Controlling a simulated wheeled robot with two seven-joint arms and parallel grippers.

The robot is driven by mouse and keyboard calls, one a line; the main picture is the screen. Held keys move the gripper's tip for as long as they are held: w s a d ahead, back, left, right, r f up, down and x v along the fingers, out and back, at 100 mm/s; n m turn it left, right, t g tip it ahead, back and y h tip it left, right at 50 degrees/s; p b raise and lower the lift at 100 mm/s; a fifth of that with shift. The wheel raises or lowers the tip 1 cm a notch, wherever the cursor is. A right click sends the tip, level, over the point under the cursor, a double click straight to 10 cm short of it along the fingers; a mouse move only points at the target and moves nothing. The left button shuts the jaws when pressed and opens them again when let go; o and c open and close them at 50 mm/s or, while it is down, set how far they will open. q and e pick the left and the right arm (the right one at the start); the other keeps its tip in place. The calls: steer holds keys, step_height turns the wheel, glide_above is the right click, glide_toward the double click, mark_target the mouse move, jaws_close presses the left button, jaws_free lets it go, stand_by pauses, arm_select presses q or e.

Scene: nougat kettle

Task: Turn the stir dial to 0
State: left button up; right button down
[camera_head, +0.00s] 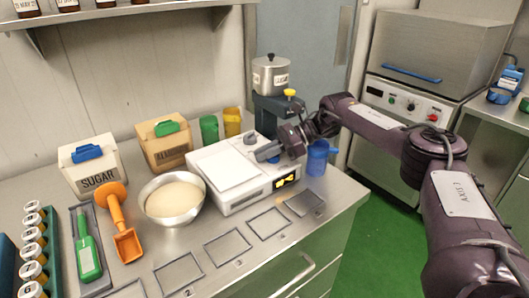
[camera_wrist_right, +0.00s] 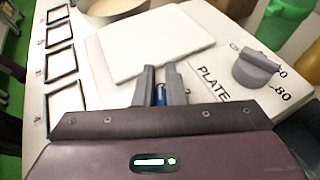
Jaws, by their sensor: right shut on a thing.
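The white stirring hotplate (camera_head: 226,203) stands on the bench with a flat white plate on top. My right gripper (camera_head: 266,154) reaches down over its right rear part. In the right wrist view my gripper's grey fingers (camera_wrist_right: 160,73) are close together, shut on a small part with blue on it, which I take for the stir dial (camera_wrist_right: 161,94). The fingers and palm hide most of it, and its pointer and scale cannot be read. A separate grey dial (camera_wrist_right: 254,70), beside the PLATE lettering, stands free to the right. My left gripper is not in view.
A steel bowl of white powder (camera_head: 173,203) stands left of the hotplate. A blue mug (camera_head: 317,158) is close on its right. Empty frames lie along the front edge.

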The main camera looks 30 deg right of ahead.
steer(key=shift+s+f, duration=0.2)
steer(key=shift+f, duration=0.25)
steer(key=c, duration=1.4)
jaws_free()
steer(key=shift+s+r, duration=0.15)
steer(key=shift+w, duration=0.35)
step_height(320, 180, up, 20)
steer(key=shift+f, duration=0.1)
